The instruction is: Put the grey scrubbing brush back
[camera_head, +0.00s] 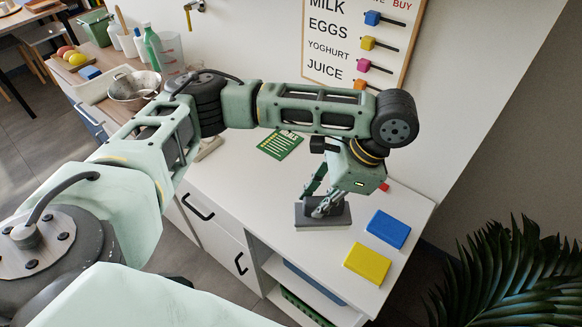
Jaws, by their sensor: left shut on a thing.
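The grey scrubbing brush (322,217) is a dark grey block with a lighter lower layer, at the front part of the white counter top. My left gripper (322,208) points down from above and is shut on the brush. The fingers cover part of the brush's top. The brush is at or just above the counter surface; I cannot tell whether it touches. My right gripper is not in view.
A blue block (388,229) and a yellow block (367,263) lie right of the brush. A green slotted piece (280,144) lies farther back. A metal colander (134,88) and a green bottle (152,46) stand at the far left. A shopping board (352,45) is on the wall.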

